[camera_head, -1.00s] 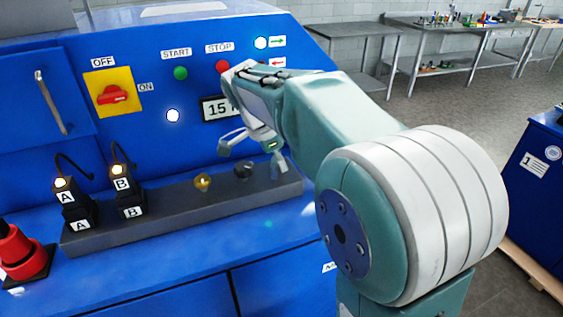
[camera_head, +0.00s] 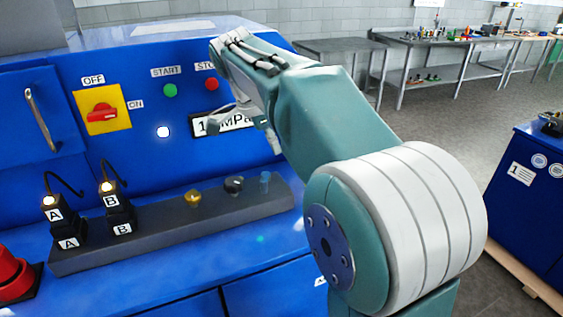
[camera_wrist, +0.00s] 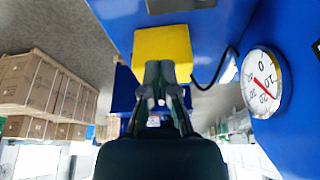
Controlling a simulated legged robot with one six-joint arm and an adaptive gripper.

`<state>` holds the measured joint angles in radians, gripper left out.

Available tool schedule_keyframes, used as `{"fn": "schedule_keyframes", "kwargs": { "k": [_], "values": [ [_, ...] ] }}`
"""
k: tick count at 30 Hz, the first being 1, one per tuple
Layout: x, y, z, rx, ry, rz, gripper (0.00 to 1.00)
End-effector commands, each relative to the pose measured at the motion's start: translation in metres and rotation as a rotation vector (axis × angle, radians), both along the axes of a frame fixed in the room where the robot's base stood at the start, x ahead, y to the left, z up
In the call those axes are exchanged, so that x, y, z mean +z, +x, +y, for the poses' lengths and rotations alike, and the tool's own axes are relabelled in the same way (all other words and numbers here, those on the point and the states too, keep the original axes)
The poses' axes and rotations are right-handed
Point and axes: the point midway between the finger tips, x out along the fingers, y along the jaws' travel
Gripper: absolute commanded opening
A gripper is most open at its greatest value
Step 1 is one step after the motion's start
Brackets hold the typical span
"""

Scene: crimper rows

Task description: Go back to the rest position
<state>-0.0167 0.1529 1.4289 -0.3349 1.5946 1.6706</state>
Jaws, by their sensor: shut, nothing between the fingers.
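My gripper (camera_wrist: 158,103) is shut and empty in the wrist view, its fingers together. In the head view my arm reaches up in front of the blue machine (camera_head: 60,120), with the gripper end near the pressure display (camera_head: 207,127) and partly hidden by the arm. In the wrist view a yellow block (camera_wrist: 162,48) lies behind the fingertips, and a round gauge (camera_wrist: 262,83) is at the right. I cannot tell whether the gripper touches anything.
A dark rail (camera_head: 160,231) on the machine's ledge carries two black connectors marked A (camera_head: 67,229) and B (camera_head: 118,212), plus small fittings. A red switch (camera_head: 102,112), a green START button (camera_head: 170,90) and a red STOP button (camera_head: 211,84) are on the panel. Workbenches stand behind.

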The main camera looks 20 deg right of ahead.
Motion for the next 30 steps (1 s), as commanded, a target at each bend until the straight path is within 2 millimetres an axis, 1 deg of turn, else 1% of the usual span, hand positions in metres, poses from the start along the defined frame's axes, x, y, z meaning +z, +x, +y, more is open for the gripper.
{"fn": "schedule_keyframes", "kwargs": {
  "k": [1,3,6,20,23,26,30],
  "values": [
    [0.005,0.001,0.002,0.0,0.0,-0.001,0.0],
    [0.01,0.001,0.003,0.0,0.0,0.0,0.0],
    [0.013,0.001,0.004,0.0,0.0,0.0,0.0],
    [0.013,-0.001,0.004,0.013,0.002,0.0,0.0],
    [0.013,-0.013,0.006,0.092,0.019,0.001,0.0],
    [0.01,-0.035,0.01,0.256,0.048,0.0,0.0],
    [0.0,-0.07,0.018,0.526,0.076,-0.007,0.0]
  ]
}}
